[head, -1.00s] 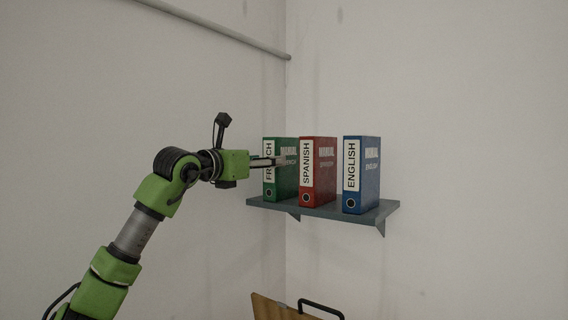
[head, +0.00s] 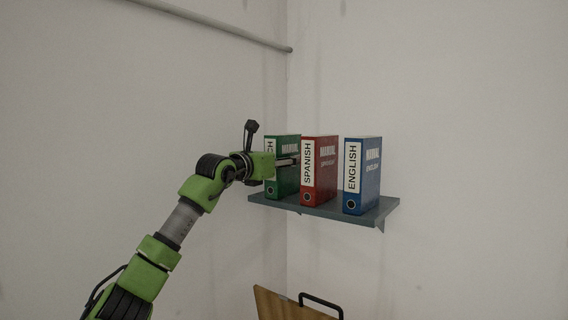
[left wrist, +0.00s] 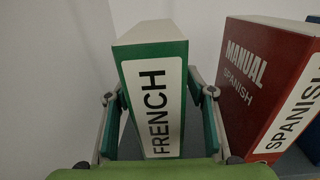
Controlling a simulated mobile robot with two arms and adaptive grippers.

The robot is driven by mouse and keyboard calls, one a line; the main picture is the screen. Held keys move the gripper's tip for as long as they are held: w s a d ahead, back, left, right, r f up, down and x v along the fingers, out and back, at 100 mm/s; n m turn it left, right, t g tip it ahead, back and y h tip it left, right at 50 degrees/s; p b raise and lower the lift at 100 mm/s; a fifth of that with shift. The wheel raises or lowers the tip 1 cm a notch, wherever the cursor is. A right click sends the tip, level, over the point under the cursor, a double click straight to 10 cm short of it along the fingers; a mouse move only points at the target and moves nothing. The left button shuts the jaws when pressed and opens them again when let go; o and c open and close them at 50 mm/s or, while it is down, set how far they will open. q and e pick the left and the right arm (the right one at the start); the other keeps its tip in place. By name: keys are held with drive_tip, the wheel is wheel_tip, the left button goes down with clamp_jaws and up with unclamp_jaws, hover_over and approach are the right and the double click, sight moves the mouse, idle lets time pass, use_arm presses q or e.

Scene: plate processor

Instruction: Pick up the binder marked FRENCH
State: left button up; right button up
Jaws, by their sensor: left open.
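The green FRENCH binder (head: 287,179) stands upright at the left end of the wall shelf (head: 318,211). In the head view my left gripper (head: 284,162) is in front of it and hides part of its label. In the left wrist view the binder (left wrist: 153,60) stands between the two open fingers of my left gripper (left wrist: 160,115), one on each side of its spine. A visible grip on the binder does not show. My right gripper is in neither view.
The red SPANISH binder (head: 318,172) stands just right of the green one, with a narrow gap; it also shows in the left wrist view (left wrist: 262,75). The blue ENGLISH binder (head: 362,175) is further right. A wooden panel with a black handle (head: 321,304) is below.

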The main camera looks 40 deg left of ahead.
use_arm(q)
drive_tip(key=shift+s, duration=0.1)
clamp_jaws()
drive_tip(key=shift+r, duration=0.1)
